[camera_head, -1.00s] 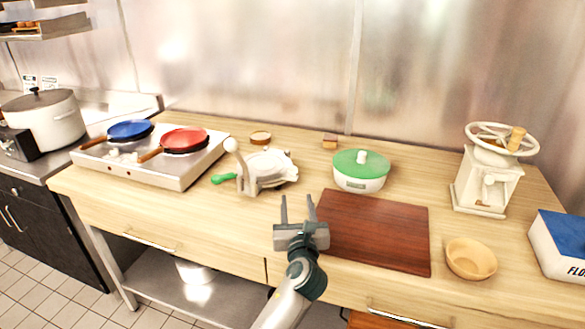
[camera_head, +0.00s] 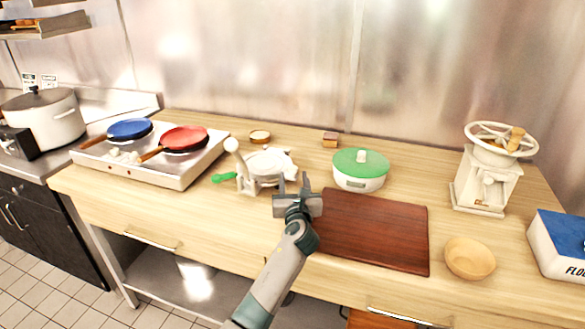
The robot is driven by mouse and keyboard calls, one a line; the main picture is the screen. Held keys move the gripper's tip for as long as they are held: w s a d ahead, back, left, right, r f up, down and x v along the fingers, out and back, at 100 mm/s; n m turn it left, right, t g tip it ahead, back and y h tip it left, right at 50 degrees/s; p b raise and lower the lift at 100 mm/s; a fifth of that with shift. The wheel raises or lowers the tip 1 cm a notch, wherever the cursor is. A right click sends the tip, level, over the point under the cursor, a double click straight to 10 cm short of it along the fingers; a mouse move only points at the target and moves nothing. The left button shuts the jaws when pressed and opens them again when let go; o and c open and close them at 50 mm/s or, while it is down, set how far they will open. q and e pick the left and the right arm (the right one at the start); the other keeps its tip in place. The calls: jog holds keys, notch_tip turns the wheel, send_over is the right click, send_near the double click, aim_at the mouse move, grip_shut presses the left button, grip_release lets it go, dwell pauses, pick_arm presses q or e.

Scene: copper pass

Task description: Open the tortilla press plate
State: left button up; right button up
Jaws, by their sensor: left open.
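The tortilla press (camera_head: 262,169) is white and stands on the wooden counter left of the middle. Its round plates look closed together, and its lever with a round knob (camera_head: 232,145) rises at the left side. My left gripper (camera_head: 293,181) is open and empty. It is just in front of and to the right of the press, with its fingers pointing toward the back; I cannot tell whether they touch the press. My right gripper does not show.
A brown cutting board (camera_head: 385,235) lies right of my gripper. A green-lidded container (camera_head: 360,180) stands behind it. A green-handled tool (camera_head: 223,178) lies beside the press. A burner unit with blue and red pans (camera_head: 184,139) stands left. A wooden bowl (camera_head: 469,259) is at right.

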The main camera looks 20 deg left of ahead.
aim_at(293, 171)
pick_arm(q)
jog(key=shift+x, duration=3.1)
grip_shut()
